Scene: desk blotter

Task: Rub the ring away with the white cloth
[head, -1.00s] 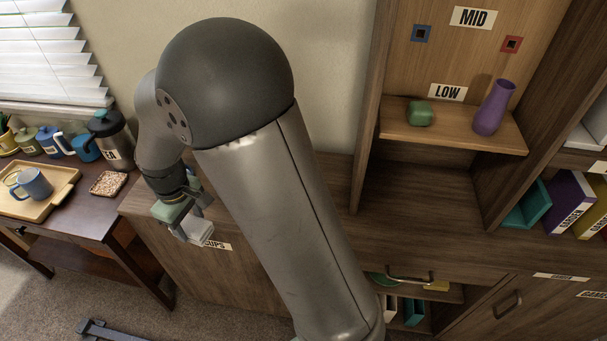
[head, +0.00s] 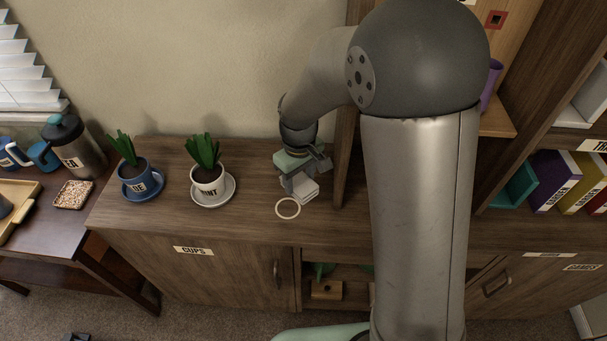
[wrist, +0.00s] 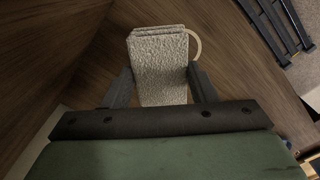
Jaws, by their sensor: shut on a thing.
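A pale ring (head: 288,208) marks the wooden cabinet top, near its front edge. My gripper (head: 300,184) is just behind and to the right of the ring in the head view. It is shut on the folded white cloth (head: 306,192). In the wrist view the cloth (wrist: 160,68) is held between the two fingers (wrist: 160,88), with folded layers at its far end. The ring (wrist: 194,46) shows partly past the cloth's far right corner; the rest is hidden behind the cloth. I cannot tell whether the cloth touches the wood.
A white potted plant (head: 207,180) on a saucer stands left of the ring, with a blue potted plant (head: 140,182) further left. A tall shelf's upright panel (head: 345,165) rises close to the right of my gripper. The wood in front of the plants is clear.

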